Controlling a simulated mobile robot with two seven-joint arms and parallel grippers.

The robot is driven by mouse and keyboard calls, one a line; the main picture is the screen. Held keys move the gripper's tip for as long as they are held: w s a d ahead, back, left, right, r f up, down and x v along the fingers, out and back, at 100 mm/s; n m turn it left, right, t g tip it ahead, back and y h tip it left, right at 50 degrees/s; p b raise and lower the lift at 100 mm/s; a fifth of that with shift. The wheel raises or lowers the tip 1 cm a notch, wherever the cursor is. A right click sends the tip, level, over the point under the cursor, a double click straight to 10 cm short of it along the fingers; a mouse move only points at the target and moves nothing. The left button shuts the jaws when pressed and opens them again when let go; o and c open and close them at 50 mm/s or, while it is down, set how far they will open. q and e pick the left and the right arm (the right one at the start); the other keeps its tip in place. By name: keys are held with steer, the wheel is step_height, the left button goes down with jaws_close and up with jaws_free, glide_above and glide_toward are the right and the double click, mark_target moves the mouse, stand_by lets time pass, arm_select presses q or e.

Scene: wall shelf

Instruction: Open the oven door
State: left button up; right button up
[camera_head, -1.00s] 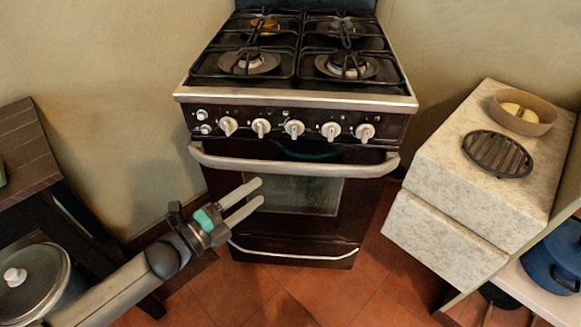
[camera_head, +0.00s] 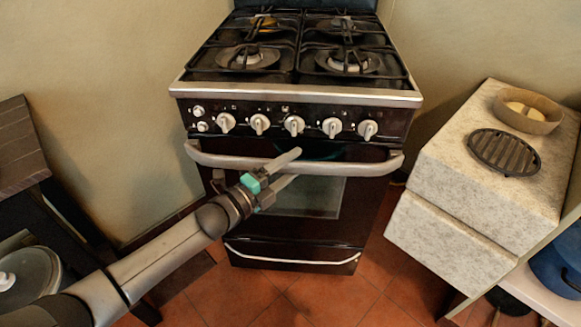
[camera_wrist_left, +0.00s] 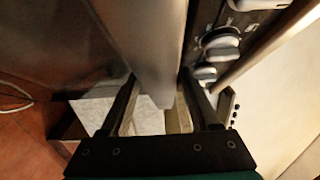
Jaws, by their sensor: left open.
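The oven door (camera_head: 325,225) is dark with a glass window and is shut. Its pale curved handle (camera_head: 355,167) runs across the top of the door, and no cloth or cover lies on it. My left gripper (camera_head: 293,166) is open at the middle of the handle, with one finger above the bar and one below. In the left wrist view the handle (camera_wrist_left: 152,45) passes between the two spread fingers (camera_wrist_left: 155,110). Whether a finger touches the bar, I cannot tell. My right gripper is in neither view.
Several knobs (camera_head: 294,125) sit just above the handle, below the hob (camera_head: 300,60). A stone-like block (camera_head: 470,190) with a bowl (camera_head: 528,110) and a round grate (camera_head: 504,152) stands at the right. A dark table (camera_head: 20,150) is at the left. Tiled floor (camera_head: 320,295) lies in front.

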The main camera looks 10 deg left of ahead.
arm_select(q)
jaws_close()
stand_by(0.6)
stand_by(0.9)
